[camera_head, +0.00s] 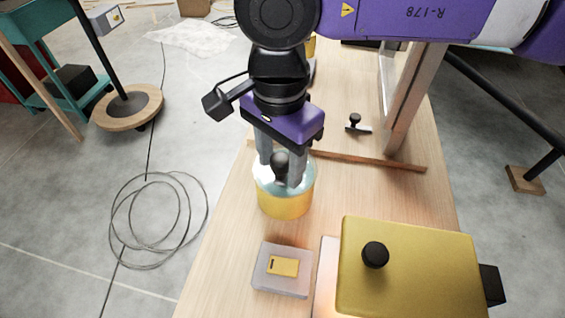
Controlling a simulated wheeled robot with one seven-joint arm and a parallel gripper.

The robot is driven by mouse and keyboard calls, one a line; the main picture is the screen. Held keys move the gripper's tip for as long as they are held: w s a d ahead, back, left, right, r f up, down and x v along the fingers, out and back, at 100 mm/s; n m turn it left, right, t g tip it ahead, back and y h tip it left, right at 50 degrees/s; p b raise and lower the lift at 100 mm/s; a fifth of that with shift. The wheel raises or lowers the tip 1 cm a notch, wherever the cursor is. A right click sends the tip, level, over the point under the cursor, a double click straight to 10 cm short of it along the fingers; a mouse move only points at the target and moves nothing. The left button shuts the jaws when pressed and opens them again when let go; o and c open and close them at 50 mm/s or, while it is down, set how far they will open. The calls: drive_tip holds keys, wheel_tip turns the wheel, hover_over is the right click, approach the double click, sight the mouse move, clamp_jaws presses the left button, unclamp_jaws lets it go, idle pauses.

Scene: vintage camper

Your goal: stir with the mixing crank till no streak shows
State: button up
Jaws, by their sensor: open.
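A yellow pot (284,203) with a pale, whitish-blue top stands on the wooden bench, left of its middle. A black round knob (280,163), which looks like the mixing crank's handle, rises over the pot's top. My gripper (279,172) points down over the pot, its two grey fingers apart, one on each side of the knob. I cannot tell whether either finger touches it. The rest of the crank and most of the pot's contents are hidden by the fingers, so streaks cannot be made out.
A yellow box (415,275) with a black knob (375,254) stands at the front right. A pale block with a yellow plate (283,266) lies left of it. A wooden strip (370,161) and a small black-knobbed piece (355,122) lie behind. Coiled cable (150,225) lies on the floor.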

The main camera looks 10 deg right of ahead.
drive_tip(key=shift+r, duration=0.15)
drive_tip(key=shift+r+p, duration=1.25)
drive_tip(key=shift+r, duration=1.15)
drive_tip(key=shift+r, duration=0.1)
wheel_tip(320, 180, up, 8)
drive_tip(key=shift+f, duration=0.25)
